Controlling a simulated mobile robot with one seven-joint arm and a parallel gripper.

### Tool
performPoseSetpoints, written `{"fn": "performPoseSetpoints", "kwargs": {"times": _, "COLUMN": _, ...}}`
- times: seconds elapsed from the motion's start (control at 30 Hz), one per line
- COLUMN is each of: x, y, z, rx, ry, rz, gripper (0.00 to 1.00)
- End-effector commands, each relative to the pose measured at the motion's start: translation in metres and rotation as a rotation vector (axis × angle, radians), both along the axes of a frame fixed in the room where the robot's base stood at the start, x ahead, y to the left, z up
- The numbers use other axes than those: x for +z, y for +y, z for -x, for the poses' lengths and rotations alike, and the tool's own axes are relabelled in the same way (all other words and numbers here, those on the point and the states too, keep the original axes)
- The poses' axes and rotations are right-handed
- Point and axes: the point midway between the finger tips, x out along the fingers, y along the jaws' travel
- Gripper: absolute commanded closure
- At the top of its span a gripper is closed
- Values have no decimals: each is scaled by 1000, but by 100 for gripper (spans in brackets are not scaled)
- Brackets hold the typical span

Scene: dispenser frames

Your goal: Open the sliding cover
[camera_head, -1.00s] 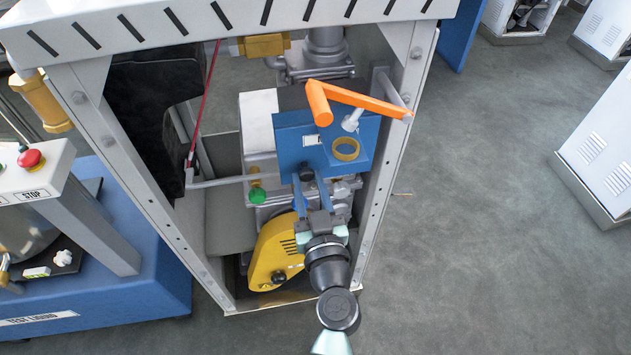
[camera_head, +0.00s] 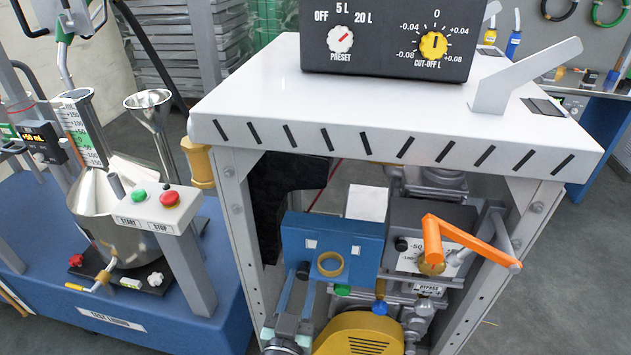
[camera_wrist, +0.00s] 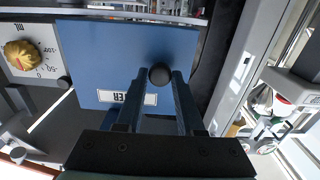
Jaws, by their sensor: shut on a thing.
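The sliding cover (camera_head: 345,238) is a blue plate with a brass ring on its front. It sits inside the grey frame, left of a dark panel with a white scale plate (camera_head: 412,263) and a brass dial (camera_head: 432,266). My gripper (camera_head: 299,280) reaches up from below and is shut on the cover's black knob, at its lower left. In the wrist view, the fingers (camera_wrist: 159,84) close around the round black knob (camera_wrist: 160,74) on the cover (camera_wrist: 115,50). The dial (camera_wrist: 22,55) shows uncovered beside the cover's edge there.
An orange lever (camera_head: 470,245) juts out right of the cover, in front of the dial panel. The frame's left post (camera_head: 235,210) and right post (camera_head: 530,215) flank the opening. A yellow housing (camera_head: 360,335) is below. A white top (camera_head: 400,115) overhangs the opening.

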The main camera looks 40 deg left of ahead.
Motion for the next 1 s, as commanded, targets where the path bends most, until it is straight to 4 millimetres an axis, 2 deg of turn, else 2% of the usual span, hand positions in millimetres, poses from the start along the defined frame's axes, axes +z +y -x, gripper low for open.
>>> {"fn": "performPoseSetpoints", "kwargs": {"times": 0.37, "x": -1, "y": 2, "z": 2, "rx": 2, "ry": 2, "rz": 0, "gripper": 100}}
{"fn": "performPoseSetpoints", "kwargs": {"times": 0.4, "x": -1, "y": 2, "z": 2, "rx": 2, "ry": 2, "rz": 0, "gripper": 60}}
{"fn": "performPoseSetpoints", "kwargs": {"times": 0.57, "x": -1, "y": 2, "z": 1, "rx": 1, "ry": 2, "rz": 1, "gripper": 33}}
{"fn": "performPoseSetpoints", "kwargs": {"times": 0.87, "x": -1, "y": 1, "z": 1, "rx": 0, "ry": 1, "rz": 1, "gripper": 33}}
{"fn": "performPoseSetpoints", "kwargs": {"times": 1.0, "x": -2, "y": -4, "z": 9, "rx": -1, "ry": 3, "rz": -1, "gripper": 33}}
